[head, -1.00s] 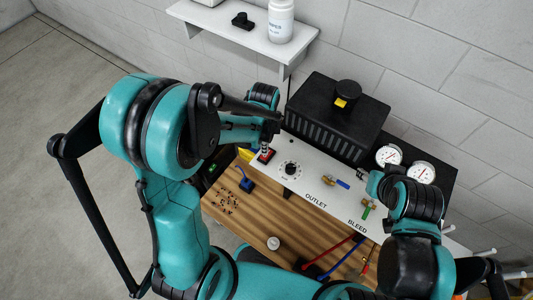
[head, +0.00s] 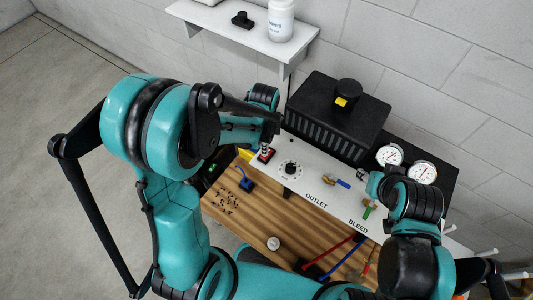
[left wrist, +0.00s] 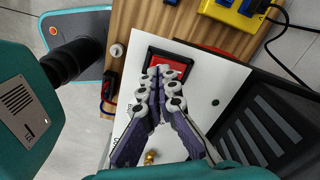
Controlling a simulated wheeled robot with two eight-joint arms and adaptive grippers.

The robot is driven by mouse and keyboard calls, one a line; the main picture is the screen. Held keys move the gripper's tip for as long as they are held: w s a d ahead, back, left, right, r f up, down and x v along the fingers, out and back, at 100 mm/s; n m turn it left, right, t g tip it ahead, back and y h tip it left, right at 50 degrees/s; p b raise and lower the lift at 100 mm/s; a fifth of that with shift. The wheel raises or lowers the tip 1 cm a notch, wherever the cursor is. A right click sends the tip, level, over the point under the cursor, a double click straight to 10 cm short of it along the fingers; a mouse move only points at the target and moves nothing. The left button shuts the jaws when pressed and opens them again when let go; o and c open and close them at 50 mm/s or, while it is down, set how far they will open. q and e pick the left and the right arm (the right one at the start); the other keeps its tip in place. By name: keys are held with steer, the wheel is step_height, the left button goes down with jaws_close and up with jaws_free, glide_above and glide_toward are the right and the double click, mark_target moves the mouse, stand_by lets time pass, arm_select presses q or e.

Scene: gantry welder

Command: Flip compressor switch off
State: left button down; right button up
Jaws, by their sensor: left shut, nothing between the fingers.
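The compressor switch (left wrist: 181,62) is a red rocker in a dark frame on the white panel (left wrist: 207,75). In the head view the switch (head: 263,156) shows at the panel's left end, partly covered by my left gripper (head: 266,149). In the left wrist view my left gripper (left wrist: 164,72) is shut and empty, its fingertips over the near part of the red rocker. They look to be at or very near its surface; contact is hard to tell. My right gripper (head: 367,178) is by the panel's right part near the valves; its fingers are too small to read.
A black compressor housing (head: 335,120) stands behind the panel, with two gauges (head: 421,172) to its right. A dial (head: 290,168), a blue-handled valve (head: 337,182) and a green-handled valve (head: 367,209) sit on the panel. The wooden bench (head: 245,215) holds hoses and small parts.

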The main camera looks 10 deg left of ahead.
arm_select(q)
steer(key=shift+f+b, duration=0.9)
steer(key=shift+f, duration=0.15)
stand_by(0.4)
steer(key=shift+r+p, duration=2.65)
steer(key=shift+r, duration=0.95)
steer(key=shift+a+r, duration=0.1)
steer(key=s+a+r+n+t+b, duration=0.2)
steer(key=s+n, duration=0.3)
steer(key=n, duration=0.3)
steer(key=s+a+r+n+t+b, duration=0.2)
steer(key=s+r+n+t+b, duration=0.2)
steer(key=n, duration=0.4)
steer(key=shift+s+a+r+t+b, duration=0.25)
steer(key=shift+s+r+t+b, duration=0.05)
steer(key=shift+s+t+b, duration=0.3)
